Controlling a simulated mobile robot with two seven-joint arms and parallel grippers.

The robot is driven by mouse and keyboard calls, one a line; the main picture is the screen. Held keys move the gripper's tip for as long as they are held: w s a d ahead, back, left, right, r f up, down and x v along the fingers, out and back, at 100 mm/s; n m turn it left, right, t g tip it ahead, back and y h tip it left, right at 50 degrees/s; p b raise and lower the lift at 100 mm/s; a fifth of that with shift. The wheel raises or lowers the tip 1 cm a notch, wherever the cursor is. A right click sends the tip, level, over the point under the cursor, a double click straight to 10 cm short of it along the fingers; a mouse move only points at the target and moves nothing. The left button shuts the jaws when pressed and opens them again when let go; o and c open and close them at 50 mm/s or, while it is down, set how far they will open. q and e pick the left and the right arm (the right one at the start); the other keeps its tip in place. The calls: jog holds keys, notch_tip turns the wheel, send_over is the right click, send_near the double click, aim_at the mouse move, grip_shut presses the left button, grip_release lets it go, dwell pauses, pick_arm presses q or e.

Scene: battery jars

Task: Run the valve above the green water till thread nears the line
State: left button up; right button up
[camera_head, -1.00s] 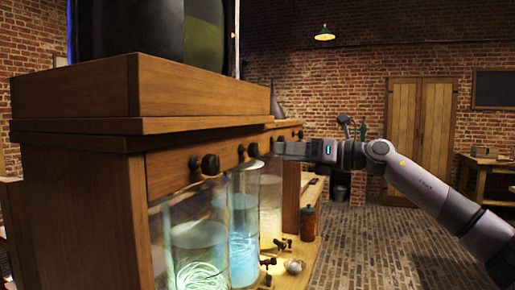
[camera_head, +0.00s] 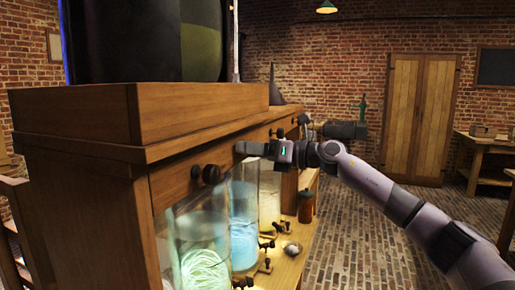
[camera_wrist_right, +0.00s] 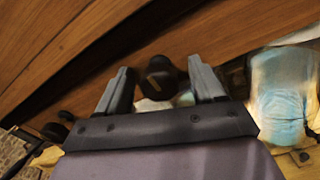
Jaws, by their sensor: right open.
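A glass jar with pale green glowing thread (camera_head: 203,262) stands nearest, under the wooden cabinet's front panel. A jar of light blue water (camera_head: 243,228) stands behind it, then a jar of yellowish water (camera_head: 269,195). Two dark valve knobs (camera_head: 211,174) sit on the panel above the nearest jar. My right gripper (camera_head: 240,148) is at the panel above the blue jar, hiding the knobs there. In the right wrist view its fingers are open, with a dark knob (camera_wrist_right: 160,77) between them. Contact is unclear. My left gripper is not in view.
The cabinet's wooden ledge (camera_head: 190,140) overhangs the panel. Small brass-and-black fittings (camera_head: 266,244), a small white dish (camera_head: 291,249) and a brown bottle (camera_head: 306,206) stand on the lower shelf. The brick floor (camera_head: 350,235) to the right is open.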

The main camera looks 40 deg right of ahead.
jog(key=c, duration=1.1)
jog(key=n+b, duration=0.2)
jog(key=n, duration=0.1)
jog(key=n+b, duration=0.1)
jog(key=shift+f, duration=0.25)
jog(key=n+b, duration=0.1)
jog(key=n, duration=0.1)
jog(key=shift+r+n, duration=0.1)
jog(key=shift+n, duration=0.2)
jog(key=shift+r+n, duration=0.15)
jog(key=shift+n, duration=0.15)
